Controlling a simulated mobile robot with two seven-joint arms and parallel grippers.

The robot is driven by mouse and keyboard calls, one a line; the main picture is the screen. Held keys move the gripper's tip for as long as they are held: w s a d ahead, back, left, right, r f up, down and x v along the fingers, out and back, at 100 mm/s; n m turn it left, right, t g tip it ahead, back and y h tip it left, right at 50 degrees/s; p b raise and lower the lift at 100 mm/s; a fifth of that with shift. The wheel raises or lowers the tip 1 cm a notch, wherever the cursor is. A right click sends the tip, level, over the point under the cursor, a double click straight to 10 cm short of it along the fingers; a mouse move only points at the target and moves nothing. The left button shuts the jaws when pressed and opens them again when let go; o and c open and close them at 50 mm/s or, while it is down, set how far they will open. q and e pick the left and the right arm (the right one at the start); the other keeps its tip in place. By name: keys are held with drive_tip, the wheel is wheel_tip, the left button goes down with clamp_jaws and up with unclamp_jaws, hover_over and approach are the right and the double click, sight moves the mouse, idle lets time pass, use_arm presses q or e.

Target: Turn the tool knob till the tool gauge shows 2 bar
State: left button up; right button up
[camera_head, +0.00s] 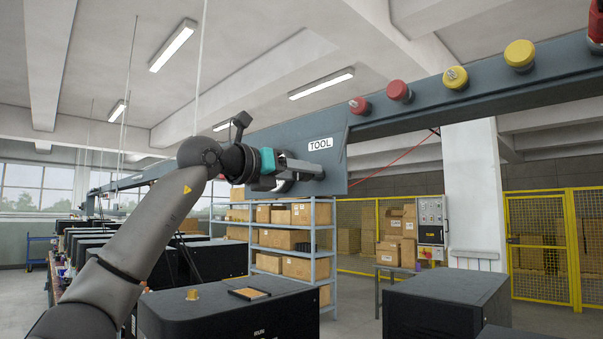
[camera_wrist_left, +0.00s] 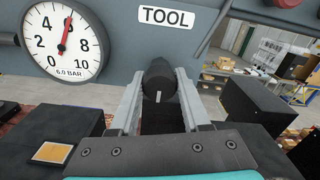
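The tool gauge (camera_wrist_left: 62,43) is a round white dial in the left wrist view. Its red needle points almost straight up, just right of the 6, and its readout says 6.0 BAR. The TOOL label (camera_head: 320,144) is on the grey beam, and it also shows in the left wrist view (camera_wrist_left: 166,17). The black tool knob (camera_wrist_left: 159,78), with a white mark, sits between the fingertips of my left gripper (camera_wrist_left: 161,82). Both fingers appear to touch its sides. In the head view my left gripper (camera_head: 305,170) reaches the beam and mostly hides gauge and knob. My right gripper is out of view.
Black machine boxes (camera_head: 230,310) stand below. Shelves with cartons (camera_head: 283,240) and a yellow fence (camera_head: 540,245) are behind.

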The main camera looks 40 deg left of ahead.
use_arm(q)
clamp_jaws()
drive_tip(key=shift+n, duration=0.3)
drive_tip(key=n, duration=0.3)
drive_tip(key=shift+n, duration=0.4)
drive_tip(key=n, duration=0.5)
drive_tip(key=n+p, duration=0.1)
drive_tip(key=n, duration=0.6)
drive_tip(key=shift+n, duration=0.3)
drive_tip(key=n, duration=0.6)
drive_tip(key=shift+n, duration=0.3)
